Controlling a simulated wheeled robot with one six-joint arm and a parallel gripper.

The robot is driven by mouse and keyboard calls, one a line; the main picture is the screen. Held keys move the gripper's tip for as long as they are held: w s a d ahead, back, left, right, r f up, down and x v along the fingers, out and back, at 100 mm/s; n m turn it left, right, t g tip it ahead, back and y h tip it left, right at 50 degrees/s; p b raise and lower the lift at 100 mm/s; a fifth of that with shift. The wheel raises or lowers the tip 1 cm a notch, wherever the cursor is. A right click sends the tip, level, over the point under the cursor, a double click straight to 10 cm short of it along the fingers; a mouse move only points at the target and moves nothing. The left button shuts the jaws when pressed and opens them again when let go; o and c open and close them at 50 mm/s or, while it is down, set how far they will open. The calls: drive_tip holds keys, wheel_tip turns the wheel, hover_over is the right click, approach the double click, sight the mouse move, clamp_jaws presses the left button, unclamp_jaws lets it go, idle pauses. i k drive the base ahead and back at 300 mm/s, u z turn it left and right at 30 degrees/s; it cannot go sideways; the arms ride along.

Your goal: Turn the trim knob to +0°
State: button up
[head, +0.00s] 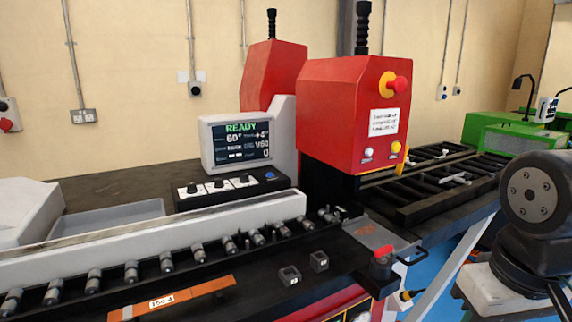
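A black control box (232,188) sits on the machine below the display. It has three black knobs in a row: a left knob (192,187), a middle knob (218,182) and a right knob (243,178), each over a small white label too small to read. I cannot tell which is the trim knob. A blue button (269,175) is to their right. The display (241,140) reads READY and 60°, with a smaller value that looks like +4°. My gripper is not in view; only dark links of my arm show at the right edge.
The red bending head (345,115) stands right of the display, with a red-and-yellow stop button (392,84). A roller conveyor (130,272) with an orange bar (190,296) runs along the front. Two small dark blocks (319,261) stand on the bench. A green machine (510,132) is behind right.

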sight(244, 177)
drive_tip(key=u, duration=0.05)
drive_tip(key=i, duration=1.1)
drive_tip(key=u, duration=0.8)
